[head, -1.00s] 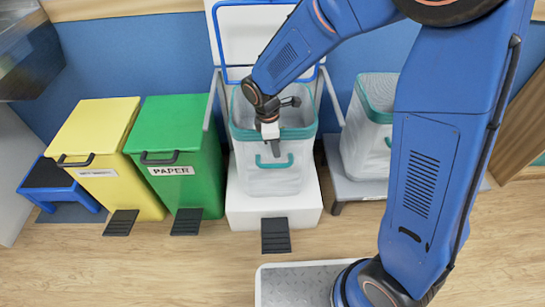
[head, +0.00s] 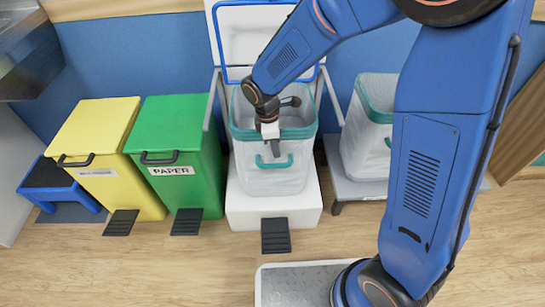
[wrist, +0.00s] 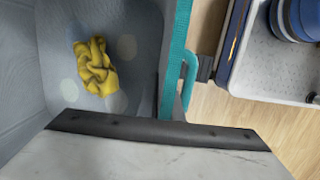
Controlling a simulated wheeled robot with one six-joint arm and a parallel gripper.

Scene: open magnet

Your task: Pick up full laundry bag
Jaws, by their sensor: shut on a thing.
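The laundry bag (head: 292,176) is a whitish, see-through tub-shaped bag with a teal rim and a teal front handle. It stands upright in a white pedal bin whose lid is raised behind it. My gripper (head: 274,148) is at the front rim, just above the handle, and is shut on the bag. In the wrist view the teal rim (wrist: 172,62) runs beside my dark finger, and a crumpled yellow cloth (wrist: 95,67) lies inside on the grey bottom. The gripped spot itself is mostly hidden.
A green PAPER bin (head: 178,150) and a yellow bin (head: 95,150) stand close on the left, with a blue step stool (head: 62,187) beyond. A second teal-rimmed bag (head: 365,135) stands on a grey platform (head: 350,188) at right.

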